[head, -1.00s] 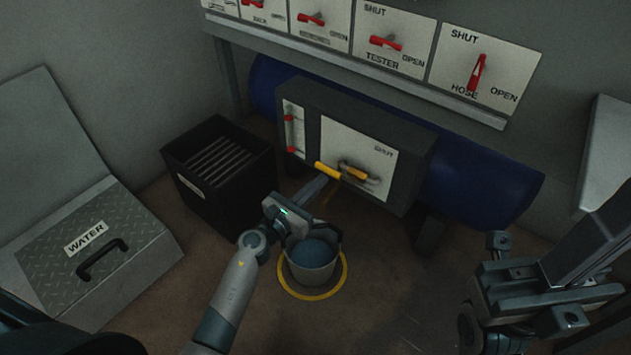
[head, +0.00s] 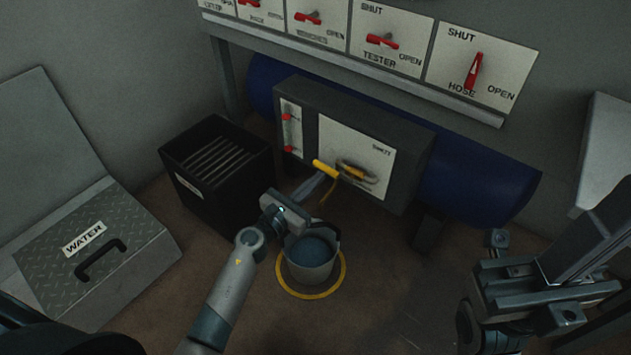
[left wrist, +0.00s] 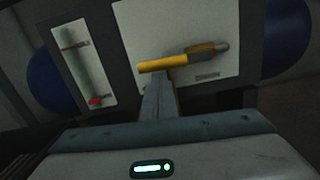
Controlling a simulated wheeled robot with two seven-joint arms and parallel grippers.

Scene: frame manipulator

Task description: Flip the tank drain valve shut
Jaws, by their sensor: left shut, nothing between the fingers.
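The tank drain valve has a yellow handle (head: 326,169) on a white plate (head: 377,150) on the front of a dark box. In the left wrist view the handle (left wrist: 180,59) lies nearly level, its yellow end to the left and its grey pivot end to the right. My left gripper (head: 327,178) is shut and empty, its fingertips just below the handle's yellow end. In the left wrist view the fingers reach up to the handle; I cannot tell whether they touch it. My right gripper (head: 497,245) is at the right, away from the valve; its jaw state is unclear.
A bucket of water (head: 311,260) stands in a yellow floor ring below the valve, close to my left wrist. A black slotted bin (head: 225,175) is left of it. A blue tank (head: 480,175) lies behind the box. Red-handled valves (head: 473,75) line the panel above.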

